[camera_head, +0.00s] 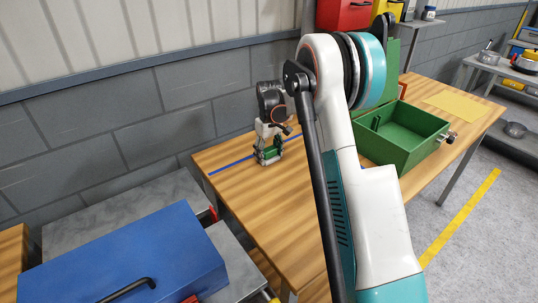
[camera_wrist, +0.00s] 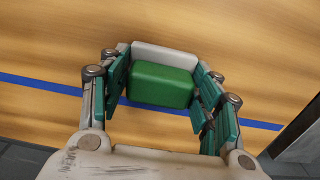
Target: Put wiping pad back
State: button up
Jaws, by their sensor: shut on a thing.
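The wiping pad (camera_wrist: 162,86) is a small block with a green face and a pale grey-white layer, seen in the wrist view. My gripper (camera_wrist: 160,72) has its teal-padded fingers on either side of the pad and is shut on it. In the head view my gripper (camera_head: 268,156) points down at the left end of the wooden table, close to the blue line (camera_head: 231,164). A bit of green shows between the fingers there. I cannot tell whether the pad touches the table or hangs just above it.
An open green box (camera_head: 405,160) stands on the table to the right, partly behind my arm. A yellow sheet (camera_head: 459,105) lies beyond it. A blue case (camera_head: 125,262) is at the front left. The wooden table (camera_head: 228,190) is bare around my gripper; a wall stands behind.

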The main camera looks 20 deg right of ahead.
jog(key=shift+f, duration=0.1)
jog(key=o, duration=1.2)
